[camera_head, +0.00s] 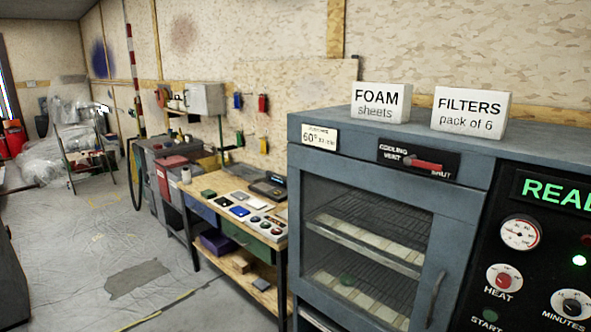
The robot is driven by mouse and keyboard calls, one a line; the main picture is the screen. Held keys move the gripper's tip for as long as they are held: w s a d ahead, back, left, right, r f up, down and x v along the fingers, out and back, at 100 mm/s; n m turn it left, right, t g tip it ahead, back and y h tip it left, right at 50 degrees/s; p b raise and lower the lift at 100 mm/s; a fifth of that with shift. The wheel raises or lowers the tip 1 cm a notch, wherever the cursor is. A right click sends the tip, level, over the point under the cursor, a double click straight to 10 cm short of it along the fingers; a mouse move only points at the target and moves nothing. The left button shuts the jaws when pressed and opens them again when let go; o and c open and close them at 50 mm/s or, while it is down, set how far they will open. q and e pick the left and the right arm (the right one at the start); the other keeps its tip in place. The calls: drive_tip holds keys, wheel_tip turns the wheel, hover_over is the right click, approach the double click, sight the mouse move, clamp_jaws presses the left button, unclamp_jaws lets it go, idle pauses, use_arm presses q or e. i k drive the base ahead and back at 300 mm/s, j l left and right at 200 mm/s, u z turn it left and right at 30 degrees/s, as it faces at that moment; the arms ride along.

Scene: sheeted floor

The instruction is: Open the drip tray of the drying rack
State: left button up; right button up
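A blue-grey drying cabinet (465,185) stands at the right, close to me. Its glazed door (437,270) is shut, with a handle at its right side. Wire racks (372,225) holding pale pieces show through the glass. A narrow light edge (318,319) shows below the door at the bottom of the picture; I cannot tell whether it is the drip tray. The cabinet's lower part is cut off by the frame. Neither of my grippers is in view.
White FOAM (380,101) and FILTERS (471,114) boxes stand on the cabinet. Its black control panel (540,245) reads "REA" at the right edge. A workbench (222,212) with tools and small items stands left of it. Sheeted floor (90,245) lies open at left.

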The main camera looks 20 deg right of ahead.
sight(249, 174)
drive_tip(key=i+j+z, duration=0.1)
drive_tip(key=i+z, duration=0.3)
drive_tip(key=i+j+z, duration=0.15)
drive_tip(key=z, duration=0.25)
drive_tip(key=i+j+z, duration=0.25)
drive_tip(key=z, duration=0.15)
drive_tip(key=i+j+z, duration=0.25)
drive_tip(key=z, duration=0.15)
drive_tip(key=j, duration=0.1)
